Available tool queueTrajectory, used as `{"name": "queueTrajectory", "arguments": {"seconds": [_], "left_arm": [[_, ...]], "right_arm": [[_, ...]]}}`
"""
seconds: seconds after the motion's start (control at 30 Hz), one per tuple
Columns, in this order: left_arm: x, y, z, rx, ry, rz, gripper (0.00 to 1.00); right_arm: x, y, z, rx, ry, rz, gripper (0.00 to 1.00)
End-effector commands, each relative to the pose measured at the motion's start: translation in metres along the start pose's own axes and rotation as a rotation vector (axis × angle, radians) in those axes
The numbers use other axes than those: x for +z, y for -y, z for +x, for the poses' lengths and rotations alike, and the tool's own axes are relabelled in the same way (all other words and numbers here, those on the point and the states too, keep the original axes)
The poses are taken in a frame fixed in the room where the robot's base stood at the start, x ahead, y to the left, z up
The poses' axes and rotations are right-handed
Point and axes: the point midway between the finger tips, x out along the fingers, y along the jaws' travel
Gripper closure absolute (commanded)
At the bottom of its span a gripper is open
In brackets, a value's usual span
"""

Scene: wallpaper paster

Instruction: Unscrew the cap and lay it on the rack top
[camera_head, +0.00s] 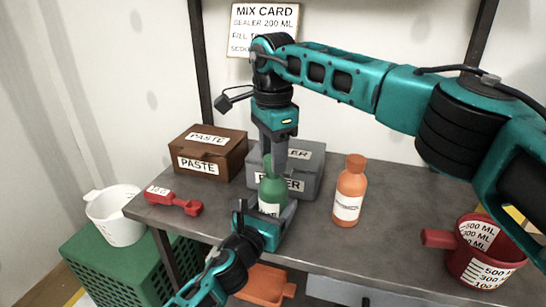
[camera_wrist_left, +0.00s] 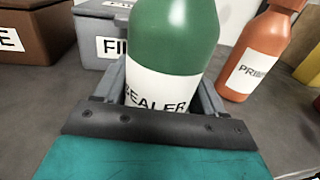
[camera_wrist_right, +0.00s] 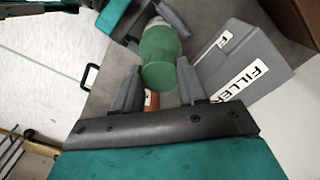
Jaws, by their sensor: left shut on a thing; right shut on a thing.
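The green sealer bottle (camera_head: 272,188) stands on the grey rack top (camera_head: 395,215), its white label facing me. It also shows in the left wrist view (camera_wrist_left: 172,40). My left gripper (camera_head: 267,208) is shut around the bottle's body from the front. My right gripper (camera_head: 268,160) points down from above and is shut on the green cap (camera_head: 267,165) at the bottle's top. In the right wrist view the cap (camera_wrist_right: 160,70) shows between the fingers. I cannot tell whether the cap is still seated on the neck.
A brown paste box (camera_head: 235,150) and grey filler box (camera_head: 312,180) stand behind. An orange bottle (camera_head: 351,185) is right of the sealer. A red measuring cup (camera_head: 480,255) is far right, a red scoop (camera_head: 175,201) left. Rack top is clear between the orange bottle and cup.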

Motion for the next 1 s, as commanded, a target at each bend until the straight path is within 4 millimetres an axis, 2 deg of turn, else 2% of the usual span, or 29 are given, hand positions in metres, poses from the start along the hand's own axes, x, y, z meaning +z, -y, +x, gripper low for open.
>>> {"name": "queueTrajectory", "arguments": {"seconds": [0.3, 0.67, 0.77, 1.0], "left_arm": [[-0.001, 0.000, 0.000, 0.000, -0.001, 0.000, 1.00], [0.000, 0.000, 0.000, 0.000, -0.001, 0.000, 1.00], [0.000, 0.000, 0.000, 0.000, -0.001, 0.000, 1.00], [-0.001, 0.000, 0.000, 0.000, -0.001, 0.000, 1.00]], "right_arm": [[0.000, 0.000, -0.011, -0.001, 0.001, 0.000, 0.95], [0.000, 0.000, -0.013, -0.001, 0.001, 0.000, 0.95], [0.000, 0.000, -0.019, -0.002, 0.000, 0.001, 0.95], [0.001, 0.000, -0.048, -0.002, 0.000, 0.000, 0.95]]}}
